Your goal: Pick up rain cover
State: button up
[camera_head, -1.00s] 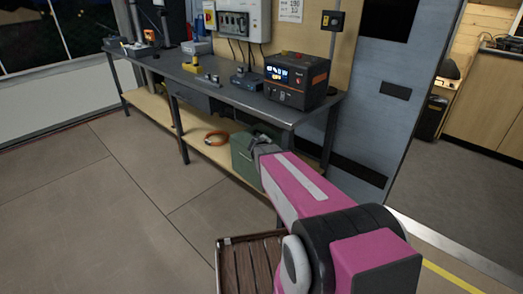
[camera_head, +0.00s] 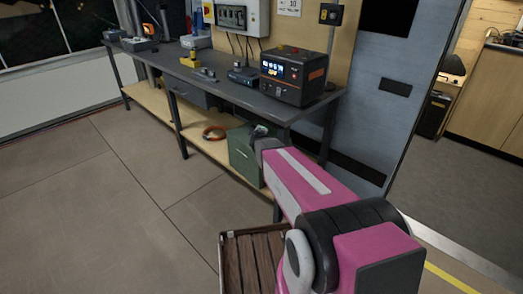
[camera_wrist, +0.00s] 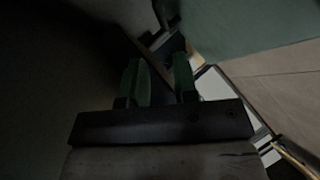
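I cannot clearly pick out a rain cover in either view. A green box-like object (camera_head: 241,157) stands on the lower shelf of the workbench, partly behind my arm. My gripper (camera_head: 260,132) is at the upper right edge of this green object in the head view, small and partly hidden by my arm. In the wrist view my gripper (camera_wrist: 163,70) shows two greenish fingers standing apart, with nothing clearly held between them. A large green surface (camera_wrist: 250,25) fills the upper right there. The left side of that view is too dark to read.
The dark workbench (camera_head: 226,91) carries a black power unit (camera_head: 295,77) and small devices. An orange cable coil (camera_head: 214,132) lies on the wooden lower shelf (camera_head: 193,138). A slatted wooden tray (camera_head: 252,262) is at the bottom. The floor (camera_head: 105,215) at left is clear.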

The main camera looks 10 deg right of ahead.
jog(key=shift+w+d+f, duration=0.1)
jog(key=shift+w+f, duration=0.05)
jog(key=shift+w, duration=0.35)
jog(key=x, duration=1)
jog(key=shift+f, duration=0.25)
jog(key=shift+s, duration=0.15)
grip_shut()
dwell(0.6)
